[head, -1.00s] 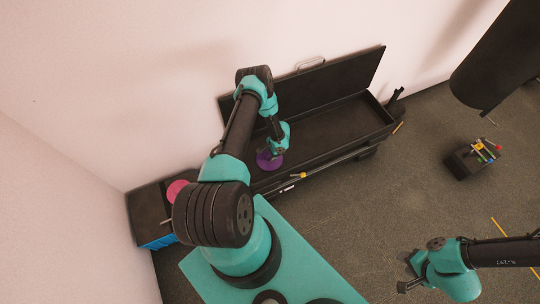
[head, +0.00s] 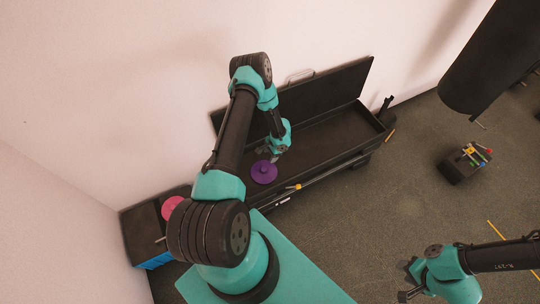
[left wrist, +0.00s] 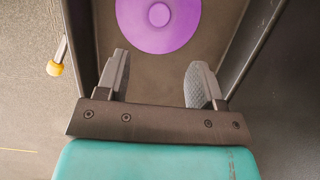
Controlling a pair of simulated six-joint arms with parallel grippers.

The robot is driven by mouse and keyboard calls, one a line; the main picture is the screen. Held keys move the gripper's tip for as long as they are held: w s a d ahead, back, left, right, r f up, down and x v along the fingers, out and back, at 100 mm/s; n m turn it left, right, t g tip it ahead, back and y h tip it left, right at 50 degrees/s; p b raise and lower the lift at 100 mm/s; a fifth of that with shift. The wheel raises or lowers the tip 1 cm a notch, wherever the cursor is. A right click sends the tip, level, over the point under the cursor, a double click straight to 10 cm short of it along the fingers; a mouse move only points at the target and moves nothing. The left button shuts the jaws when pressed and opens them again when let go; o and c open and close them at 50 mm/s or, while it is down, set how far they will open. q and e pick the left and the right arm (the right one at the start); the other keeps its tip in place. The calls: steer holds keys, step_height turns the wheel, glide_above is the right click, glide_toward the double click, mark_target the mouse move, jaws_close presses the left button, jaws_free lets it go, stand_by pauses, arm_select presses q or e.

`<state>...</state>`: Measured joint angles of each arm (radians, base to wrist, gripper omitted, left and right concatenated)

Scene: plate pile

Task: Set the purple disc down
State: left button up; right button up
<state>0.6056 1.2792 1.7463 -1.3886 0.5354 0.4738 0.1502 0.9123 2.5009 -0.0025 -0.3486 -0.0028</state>
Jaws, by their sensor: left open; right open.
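The purple disc (head: 264,173) lies flat at the left part of the open black box, with a small round knob at its middle. In the left wrist view the purple disc (left wrist: 150,28) lies on the box floor, just beyond my fingertips. My left gripper (head: 270,156) is open and empty beside the disc, and a gap shows between it and the disc in the left wrist view (left wrist: 155,75). My right gripper (head: 404,281) is open and empty over the floor at the lower right. A pink disc (head: 172,207) sits on the dark box at the left.
The long black box (head: 330,134) has its lid (head: 300,97) raised against the wall, and its right part is empty. A small dark crate (head: 464,165) with coloured items stands on the floor at right. A black hanging cylinder (head: 490,60) is at upper right.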

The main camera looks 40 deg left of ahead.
arm_select(q)
steer(key=s+d+r+n+t+h, duration=0.1)
steer(key=s+d+r+h, duration=0.15)
steer(key=d+r, duration=0.45)
steer(key=s+d+r+n+h, duration=0.1)
steer(key=d+r+h, duration=0.25)
steer(key=d, duration=0.75)
steer(key=s+d+r+n+t, duration=0.1)
steer(key=s+d+r, duration=0.2)
steer(key=r, duration=0.3)
steer(key=s+d+r+n+t+y, duration=0.1)
steer(key=s+d+r+n+t, duration=0.1)
steer(key=s+d+r, duration=0.2)
steer(key=shift+s+r+n, duration=0.3)
steer(key=shift+s+r, duration=0.1)
steer(key=shift+r, duration=0.45)
